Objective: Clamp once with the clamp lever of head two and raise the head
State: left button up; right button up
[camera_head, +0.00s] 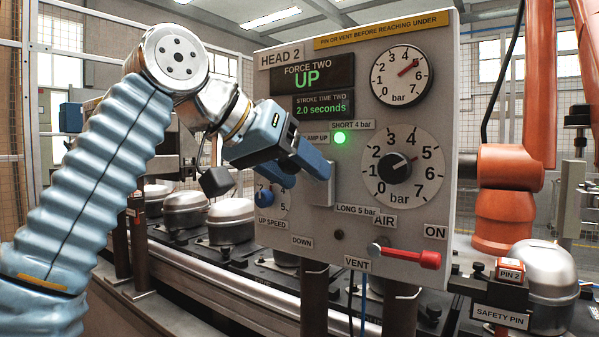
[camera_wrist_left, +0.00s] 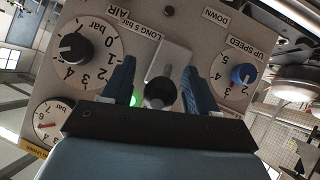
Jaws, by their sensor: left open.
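The head two panel (camera_head: 370,220) stands in front of me; its displays read FORCE TWO UP (camera_head: 308,76) and 2.0 seconds. A green lamp (camera_head: 340,138) is lit beside a partly hidden label ending in "AMP UP". My left gripper (camera_head: 318,172) is at the panel's lower left, fingers open, pointing at a pale plate (camera_head: 321,190). In the left wrist view, a dark round knob (camera_wrist_left: 160,93), apparently the clamp lever's end, sits between the spread fingers (camera_wrist_left: 158,68). Contact cannot be told. The lever's shaft is hidden. My right gripper is not in view.
The red air handle (camera_head: 405,256) points toward ON. The upper gauge (camera_head: 401,76) has a red needle near 5. A block marked PIN 2 (camera_head: 509,271) stands at the lower right. Silver compressors (camera_head: 232,220) line the conveyor behind. An orange robot arm (camera_head: 507,190) stands right.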

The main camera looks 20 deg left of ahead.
pick_arm(q)
jog(key=s+a+r+b, duration=0.1)
jog(key=s+a, duration=0.6)
jog(key=s, duration=0.4)
jog(key=shift+s+a, duration=0.3)
jog(key=shift+s, duration=0.1)
jog(key=shift+r, duration=0.1)
